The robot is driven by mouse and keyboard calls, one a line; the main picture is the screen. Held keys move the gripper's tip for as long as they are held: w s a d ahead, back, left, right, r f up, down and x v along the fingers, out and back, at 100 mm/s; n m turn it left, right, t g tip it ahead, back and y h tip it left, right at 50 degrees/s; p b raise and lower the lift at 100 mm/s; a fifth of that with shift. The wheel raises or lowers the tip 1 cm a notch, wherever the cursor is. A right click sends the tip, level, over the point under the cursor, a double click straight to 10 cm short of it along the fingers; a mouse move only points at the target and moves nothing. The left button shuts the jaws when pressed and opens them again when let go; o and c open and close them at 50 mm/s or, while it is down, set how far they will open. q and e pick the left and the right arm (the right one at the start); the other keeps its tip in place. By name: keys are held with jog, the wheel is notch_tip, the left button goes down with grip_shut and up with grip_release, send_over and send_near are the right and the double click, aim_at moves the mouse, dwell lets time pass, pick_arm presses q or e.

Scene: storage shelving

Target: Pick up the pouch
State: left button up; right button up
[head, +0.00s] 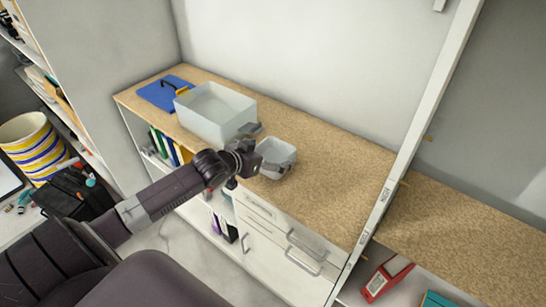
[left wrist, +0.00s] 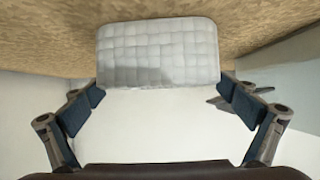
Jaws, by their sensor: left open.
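The pouch (head: 279,150) is a small pale grey, box-like piece at the front edge of the shelf top. In the left wrist view the pouch (left wrist: 158,45) shows a quilted face. My left gripper (head: 264,151) is at the near left side of the pouch, with its fingers spread. In the left wrist view the open fingers (left wrist: 158,92) lie to either side of the pouch's lower part; a firm touch cannot be made out. My right gripper is not in view.
A larger translucent bin (head: 215,112) stands just left of the pouch, close to my left gripper. The speckled shelf top (head: 335,160) is clear to the right, up to a white upright post (head: 400,165).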

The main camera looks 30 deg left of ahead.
pick_arm(q)
jog(key=shift+w+f, duration=0.3)
jog(key=shift+w, duration=0.2)
jog(key=shift+c, duration=0.6)
jog(key=c, duration=0.8)
jog(key=shift+r, duration=0.15)
jog(key=shift+r+p, duration=0.75)
jog(key=shift+p, duration=0.2)
jog(key=shift+f, duration=0.1)
